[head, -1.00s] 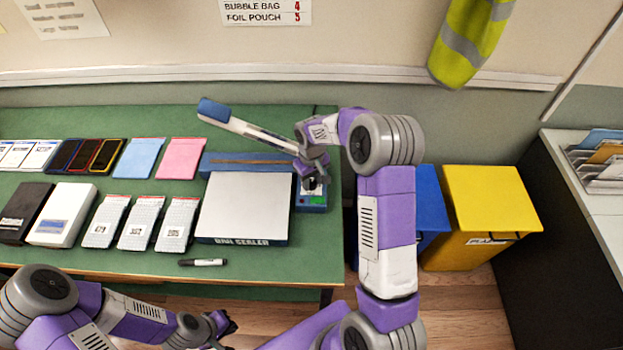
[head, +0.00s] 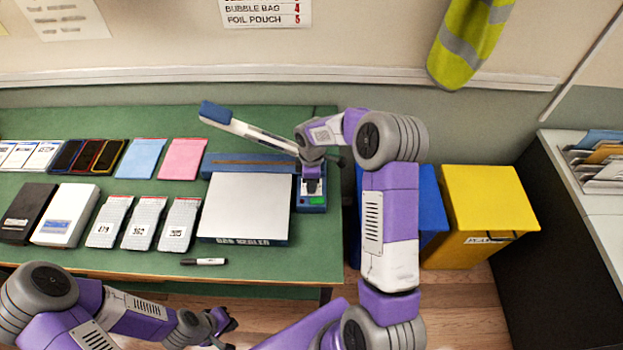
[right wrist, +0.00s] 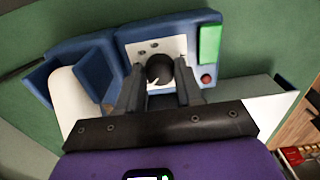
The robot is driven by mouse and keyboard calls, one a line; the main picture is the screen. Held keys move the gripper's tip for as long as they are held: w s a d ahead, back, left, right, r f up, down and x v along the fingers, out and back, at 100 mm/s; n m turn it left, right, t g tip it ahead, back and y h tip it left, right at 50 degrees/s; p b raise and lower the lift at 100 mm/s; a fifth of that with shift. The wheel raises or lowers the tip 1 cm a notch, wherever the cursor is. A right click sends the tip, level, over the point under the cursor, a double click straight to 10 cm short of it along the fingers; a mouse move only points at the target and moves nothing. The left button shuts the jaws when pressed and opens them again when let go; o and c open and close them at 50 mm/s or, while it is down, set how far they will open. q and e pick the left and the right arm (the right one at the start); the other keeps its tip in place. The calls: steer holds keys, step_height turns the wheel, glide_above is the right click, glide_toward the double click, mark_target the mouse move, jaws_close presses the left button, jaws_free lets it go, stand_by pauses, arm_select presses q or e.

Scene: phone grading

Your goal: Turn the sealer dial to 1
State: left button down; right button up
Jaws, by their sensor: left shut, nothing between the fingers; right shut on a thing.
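The bag sealer (head: 243,208) stands on the green table with its blue-tipped lever arm (head: 250,131) raised. Its control box (head: 312,201) is at the right end. In the right wrist view the dark round dial (right wrist: 159,68) sits on a white panel (right wrist: 172,46), between the fingers of my right gripper (right wrist: 160,82). The gripper is shut on the dial, pointing down at it; it also shows in the head view (head: 312,186). I cannot read the dial's number. My left gripper (head: 228,322) is shut and empty, low in front of the table.
A green display (right wrist: 210,45) and a red button (right wrist: 207,78) are beside the dial. Phones (head: 88,155), pouches (head: 182,159), boxes and a marker (head: 203,262) lie on the table. Blue and yellow (head: 488,212) bins stand to the right. A wall sign (head: 266,13) reads bubble bag 4, foil pouch 5.

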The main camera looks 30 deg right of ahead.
steer(key=n+p, duration=0.1)
steer(key=n, duration=0.3)
steer(key=shift+r+n, duration=0.1)
steer(key=shift+n, duration=0.2)
steer(key=n+p, duration=0.1)
steer(key=n, duration=0.3)
stand_by(0.5)
steer(key=o, duration=1)
steer(key=shift+o, duration=0.2)
step_height(320, 180, up, 7)
steer(key=shift+r+p, duration=0.2)
steer(key=shift+p, duration=0.25)
